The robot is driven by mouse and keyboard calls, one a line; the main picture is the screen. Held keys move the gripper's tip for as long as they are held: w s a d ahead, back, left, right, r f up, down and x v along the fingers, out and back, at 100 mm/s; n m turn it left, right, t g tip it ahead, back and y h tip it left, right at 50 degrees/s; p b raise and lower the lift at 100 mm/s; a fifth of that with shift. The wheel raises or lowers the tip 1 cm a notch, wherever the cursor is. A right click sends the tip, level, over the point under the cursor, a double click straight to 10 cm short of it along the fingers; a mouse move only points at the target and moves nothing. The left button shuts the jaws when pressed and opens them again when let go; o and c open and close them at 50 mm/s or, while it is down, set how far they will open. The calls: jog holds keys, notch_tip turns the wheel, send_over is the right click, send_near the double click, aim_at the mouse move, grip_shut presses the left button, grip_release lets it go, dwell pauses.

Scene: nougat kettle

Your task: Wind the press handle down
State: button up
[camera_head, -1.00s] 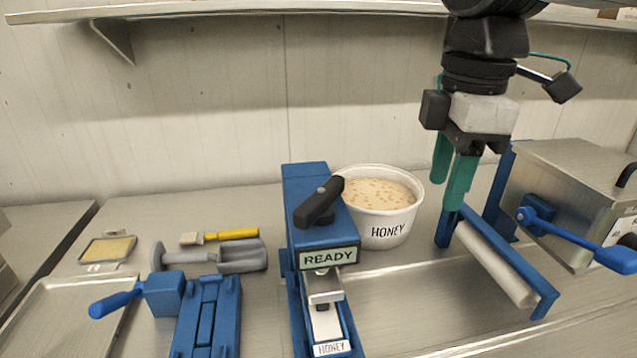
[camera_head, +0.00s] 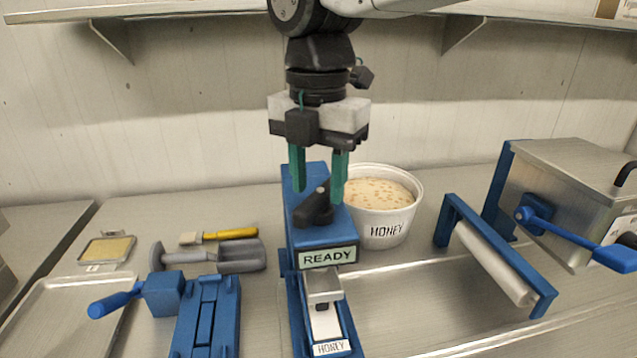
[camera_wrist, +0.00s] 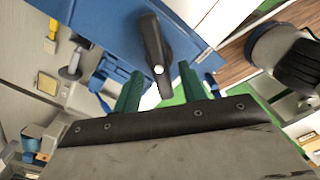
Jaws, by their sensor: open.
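The blue press (camera_head: 307,238) stands at the centre of the counter with a READY sign (camera_head: 328,257) on its front. Its black handle (camera_head: 316,208) lies on top, turned on a pivot. My gripper (camera_head: 318,190) is open, with its green fingers pointing down just above and behind the handle in the head view. In the wrist view the handle (camera_wrist: 153,50) shows ahead of and between the open fingers (camera_wrist: 160,90). I cannot tell whether a finger touches it. A block labelled HONEY (camera_head: 331,348) sits low in the press front.
A blue frame with a roller (camera_head: 493,262) and a metal box with a blue lever (camera_head: 575,190) are further right. A blue cranked device (camera_head: 208,312), a grey scoop (camera_head: 240,256) and trays lie left.

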jog(key=shift+f, duration=0.6)
jog(key=shift+c, duration=0.3)
grip_shut()
